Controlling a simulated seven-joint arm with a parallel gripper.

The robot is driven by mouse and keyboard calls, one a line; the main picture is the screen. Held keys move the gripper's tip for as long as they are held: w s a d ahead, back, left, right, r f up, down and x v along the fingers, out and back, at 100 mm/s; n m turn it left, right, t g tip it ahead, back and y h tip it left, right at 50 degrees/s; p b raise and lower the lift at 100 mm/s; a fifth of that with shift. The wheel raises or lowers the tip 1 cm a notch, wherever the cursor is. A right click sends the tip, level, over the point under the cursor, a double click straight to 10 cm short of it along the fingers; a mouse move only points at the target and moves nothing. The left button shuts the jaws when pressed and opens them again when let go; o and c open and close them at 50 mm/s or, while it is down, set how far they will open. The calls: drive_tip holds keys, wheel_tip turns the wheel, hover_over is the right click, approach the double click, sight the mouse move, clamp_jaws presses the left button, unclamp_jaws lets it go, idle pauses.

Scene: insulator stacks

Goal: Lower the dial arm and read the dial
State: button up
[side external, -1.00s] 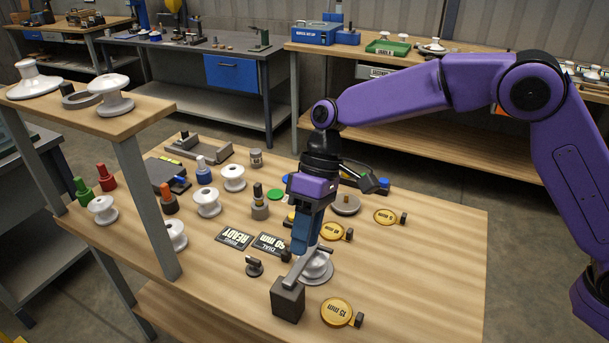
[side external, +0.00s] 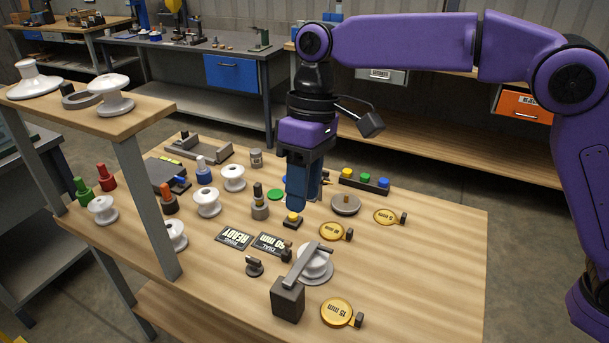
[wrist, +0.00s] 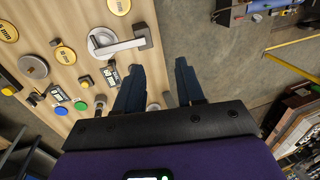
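The grey dial arm (side external: 308,258) runs from its dark block (side external: 288,299) across the top of a white insulator (side external: 320,264) on a round base. It looks low, at or just over the insulator's top; contact is hard to tell. The arm also shows in the wrist view (wrist: 117,46). A dark dial plate (side external: 271,243) reads "DIAL" and what looks like 40 mm, its text upside down. A second plate (side external: 234,237) reads "READY". My gripper (side external: 304,205) is raised above the table, behind the dial arm, empty, with its blue fingers apart; they also show in the wrist view (wrist: 156,65).
Gold tags (side external: 337,311) lie around the dial arm. A yellow button (side external: 293,217) stands below my gripper. White insulators (side external: 207,201) and coloured pegs (side external: 168,198) stand to the left, near the raised shelf (side external: 150,108). The table's right front is clear.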

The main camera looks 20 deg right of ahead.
drive_tip(key=shift+w+d+r, duration=0.1)
drive_tip(key=shift+r, duration=0.6)
drive_tip(key=w+d+f, duration=0.8)
drive_tip(key=w+d, duration=0.4)
drive_tip(key=x, duration=1.7)
drive_tip(key=shift+s+a+f, duration=0.2)
drive_tip(key=shift+a, duration=0.2)
clamp_jaws()
